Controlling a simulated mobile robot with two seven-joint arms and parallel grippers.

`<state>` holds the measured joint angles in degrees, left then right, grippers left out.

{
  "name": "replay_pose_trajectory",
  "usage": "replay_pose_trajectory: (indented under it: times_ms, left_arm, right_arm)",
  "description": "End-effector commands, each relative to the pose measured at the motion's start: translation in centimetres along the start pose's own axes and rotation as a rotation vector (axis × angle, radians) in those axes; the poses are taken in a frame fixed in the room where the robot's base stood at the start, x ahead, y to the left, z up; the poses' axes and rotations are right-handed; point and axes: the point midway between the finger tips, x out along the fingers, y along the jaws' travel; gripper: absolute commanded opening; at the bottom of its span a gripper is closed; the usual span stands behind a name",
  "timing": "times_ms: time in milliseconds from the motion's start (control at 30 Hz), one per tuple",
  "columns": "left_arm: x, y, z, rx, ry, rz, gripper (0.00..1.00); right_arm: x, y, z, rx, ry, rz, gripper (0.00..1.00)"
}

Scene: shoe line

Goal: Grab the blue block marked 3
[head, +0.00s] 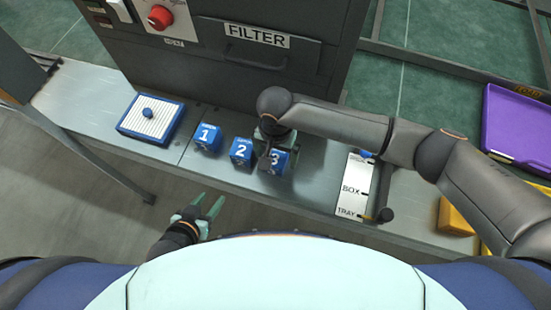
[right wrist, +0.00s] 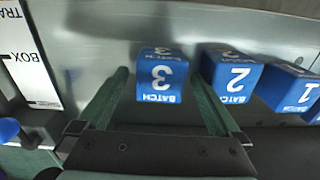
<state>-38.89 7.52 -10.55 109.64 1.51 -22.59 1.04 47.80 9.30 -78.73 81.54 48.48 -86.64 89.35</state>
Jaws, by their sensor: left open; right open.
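The blue block marked 3 (head: 281,162) stands on the metal shelf, right of the other two numbered blocks. My right gripper (head: 272,158) is over it in the head view and covers part of it. In the right wrist view, block 3 (right wrist: 161,76) appears between the tips of my open right gripper (right wrist: 163,92), with no visible grip on it. Block 2 (right wrist: 231,77) is close beside one finger. My left gripper (head: 209,206) is open and empty, in front of the shelf.
Blocks marked 2 (head: 242,152) and 1 (head: 207,137) stand to the left on the shelf (head: 90,100). A blue-framed white ribbed tray (head: 150,117) lies further left. A BOX/TRAY panel (head: 352,185) is at the right. The FILTER cabinet (head: 235,65) rises behind. A purple tray (head: 515,125) is far right.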

Motion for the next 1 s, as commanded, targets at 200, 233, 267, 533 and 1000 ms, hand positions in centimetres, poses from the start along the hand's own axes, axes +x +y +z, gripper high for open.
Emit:
replay_pose_trajectory:
  times_ms: [200, 233, 267, 533, 1000]
  left_arm:
    - [0.04, -0.01, -0.05, 0.000, 0.001, 0.000, 0.50]
    - [0.04, -0.01, -0.05, 0.000, 0.001, 0.000, 0.50]
    - [0.04, -0.01, -0.05, 0.000, 0.001, 0.000, 0.50]
    - [0.03, -0.01, -0.06, 0.000, 0.002, 0.000, 0.50]
    - [0.03, -0.01, -0.06, 0.000, 0.002, 0.000, 0.50]
  right_arm:
    - [0.33, -0.04, 0.00, 0.000, 0.000, -0.002, 1.00]
    - [0.33, -0.04, 0.01, 0.000, 0.000, -0.002, 1.00]
    - [0.32, -0.04, 0.01, 0.000, 0.000, -0.002, 0.99]
    - [0.30, -0.04, 0.02, 0.000, 0.000, -0.001, 0.69]
    - [0.27, -0.05, 0.01, 0.000, 0.000, -0.002, 0.16]
